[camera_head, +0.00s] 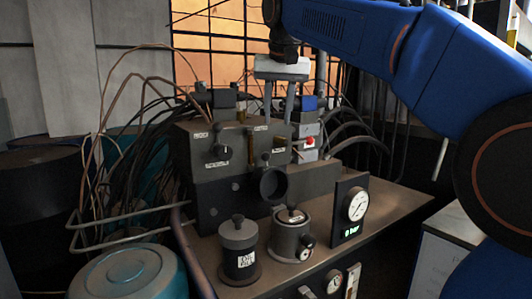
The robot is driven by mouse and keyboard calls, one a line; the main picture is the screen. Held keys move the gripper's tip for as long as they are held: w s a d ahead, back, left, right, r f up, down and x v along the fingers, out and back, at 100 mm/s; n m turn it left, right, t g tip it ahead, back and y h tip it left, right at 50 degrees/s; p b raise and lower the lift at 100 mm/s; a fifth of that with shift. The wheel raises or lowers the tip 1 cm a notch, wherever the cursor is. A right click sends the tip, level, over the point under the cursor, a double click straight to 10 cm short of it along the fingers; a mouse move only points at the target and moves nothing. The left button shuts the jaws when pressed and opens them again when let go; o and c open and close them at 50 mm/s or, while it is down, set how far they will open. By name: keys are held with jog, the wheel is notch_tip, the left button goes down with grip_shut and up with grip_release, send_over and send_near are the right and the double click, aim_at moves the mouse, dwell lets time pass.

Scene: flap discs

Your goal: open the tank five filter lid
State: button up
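A dark grey canister (240,263) with a knobbed round lid (238,228) stands at the front left of the metal bench. Its white label is too small to read surely, so I cannot confirm it is the tank five filter. The lid appears seated on top. A similar canister (291,240) with a small gauge stands just to its right. My gripper (279,112) hangs fingers-down above and behind both canisters, near the top of the grey machine. Its two fingers are apart with nothing visible between them, and it appears clear of both canisters.
The grey control machine (205,175) with knobs and cables fills the bench's back. A gauge box (350,212) stands right of the canisters. A teal drum (130,274) and a bent rail (130,232) are at left. The bench's right end (395,203) is bare.

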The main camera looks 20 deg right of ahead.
aim_at(266, 153)
jog(key=w+a+r, duration=0.2)
jog(key=w+r, duration=0.1)
jog(key=shift+m, duration=0.3)
jog(key=x, duration=1.7)
jog(key=shift+d+f, duration=0.25)
grip_shut()
